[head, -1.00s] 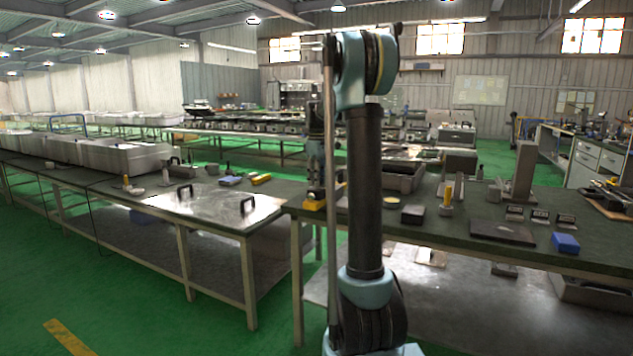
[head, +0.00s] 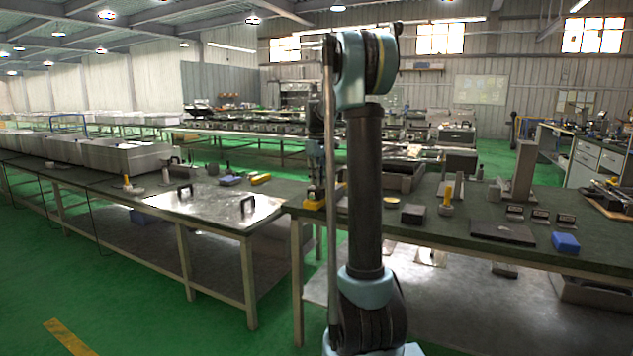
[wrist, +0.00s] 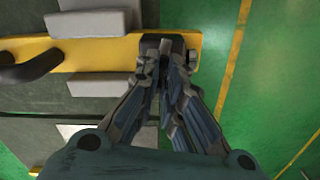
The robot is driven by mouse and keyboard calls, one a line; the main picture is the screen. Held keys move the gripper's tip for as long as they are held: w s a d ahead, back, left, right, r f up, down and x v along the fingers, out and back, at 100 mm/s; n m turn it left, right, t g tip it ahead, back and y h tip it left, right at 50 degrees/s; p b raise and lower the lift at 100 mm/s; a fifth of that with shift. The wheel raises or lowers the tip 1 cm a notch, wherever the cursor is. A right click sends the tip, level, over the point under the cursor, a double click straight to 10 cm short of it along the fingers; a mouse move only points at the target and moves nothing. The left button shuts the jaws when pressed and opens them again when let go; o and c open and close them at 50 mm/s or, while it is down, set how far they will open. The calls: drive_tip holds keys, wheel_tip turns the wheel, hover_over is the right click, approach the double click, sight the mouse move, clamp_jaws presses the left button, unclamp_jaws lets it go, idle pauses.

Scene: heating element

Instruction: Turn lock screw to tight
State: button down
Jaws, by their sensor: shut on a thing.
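In the wrist view a yellow bar (wrist: 100,54) runs across the top left and ends in a dark block (wrist: 152,40). My gripper (wrist: 164,72) is at that end, its fingers close together on a small dark part that looks like the lock screw. The fingers hide most of this part, so I cannot tell how far it is turned. In the head view the yellow piece (head: 313,204) sits at the left end of the right bench, with my gripper (head: 317,186) just above it, small and partly hidden by my arm.
Green floor (wrist: 275,60) is open to the right of the bench edge. A blue box (head: 565,243) and a dark plate (head: 502,233) lie on the right bench.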

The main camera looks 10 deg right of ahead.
drive_tip(key=m, duration=0.4)
drive_tip(key=shift+m, duration=0.3)
drive_tip(key=m, duration=0.3)
drive_tip(key=shift+m, duration=0.4)
drive_tip(key=m, duration=0.7)
drive_tip(key=c, duration=1.7)
unclamp_jaws()
wheel_tip(320, 180, up, 12)
drive_tip(key=shift+f, duration=0.1)
